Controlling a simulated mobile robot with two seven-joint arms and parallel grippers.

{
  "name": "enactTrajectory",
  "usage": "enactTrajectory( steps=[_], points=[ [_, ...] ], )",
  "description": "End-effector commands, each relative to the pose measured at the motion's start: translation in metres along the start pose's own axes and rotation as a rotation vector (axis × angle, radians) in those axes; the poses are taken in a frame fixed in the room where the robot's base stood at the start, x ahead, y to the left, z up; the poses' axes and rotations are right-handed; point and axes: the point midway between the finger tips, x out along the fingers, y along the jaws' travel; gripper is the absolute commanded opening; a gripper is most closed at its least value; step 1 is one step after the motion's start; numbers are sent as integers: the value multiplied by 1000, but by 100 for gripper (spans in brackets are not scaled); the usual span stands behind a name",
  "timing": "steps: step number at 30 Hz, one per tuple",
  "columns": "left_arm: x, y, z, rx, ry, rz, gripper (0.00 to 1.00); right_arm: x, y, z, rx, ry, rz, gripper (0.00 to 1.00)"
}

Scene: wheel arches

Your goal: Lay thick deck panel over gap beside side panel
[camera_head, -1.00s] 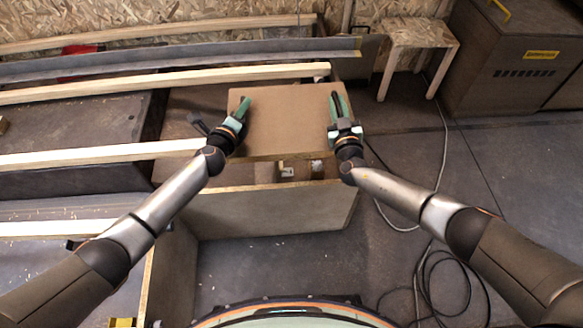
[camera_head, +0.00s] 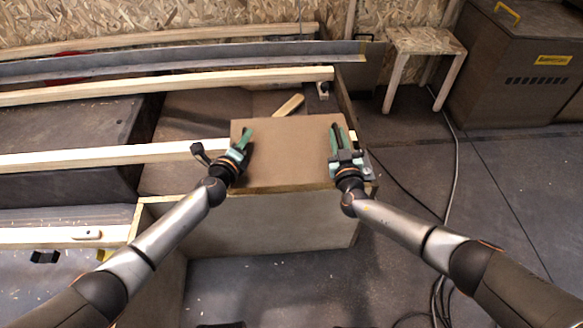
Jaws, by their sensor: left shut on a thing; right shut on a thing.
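The thick deck panel (camera_head: 287,155) is a brown board held between my two grippers in the middle of the head view. My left gripper (camera_head: 244,146) is shut on its left edge, and my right gripper (camera_head: 337,141) is shut on its right edge. The panel looks roughly level. Its near edge lies over the top of the pale front side panel (camera_head: 270,222); whether it touches cannot be told. The panel hides the gap beneath it.
Pale wooden battens (camera_head: 120,155) run off to the left, with a grey metal rail (camera_head: 180,65) behind them. A small wooden stool (camera_head: 425,42) and a brown cabinet (camera_head: 520,70) stand at the back right. Cables lie on the right floor.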

Motion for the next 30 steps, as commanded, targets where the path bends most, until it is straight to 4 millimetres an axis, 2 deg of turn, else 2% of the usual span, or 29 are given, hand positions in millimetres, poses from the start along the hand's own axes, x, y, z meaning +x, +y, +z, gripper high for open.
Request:
enactTrajectory(
  steps=[1, 5, 30],
  points=[
    [2, 0, 9, 2, -18, 1, 0, 2, 6, 0, -7, 4, 13, 0],
    [1, -2, 10, 2, -18, 1, 0, 2, 7, -2, -7, 4, 13, 0],
    [3, 5, 6, 2, -17, 1, 0, 1, 5, 6, -7, 3, 13, 0]
  ],
)
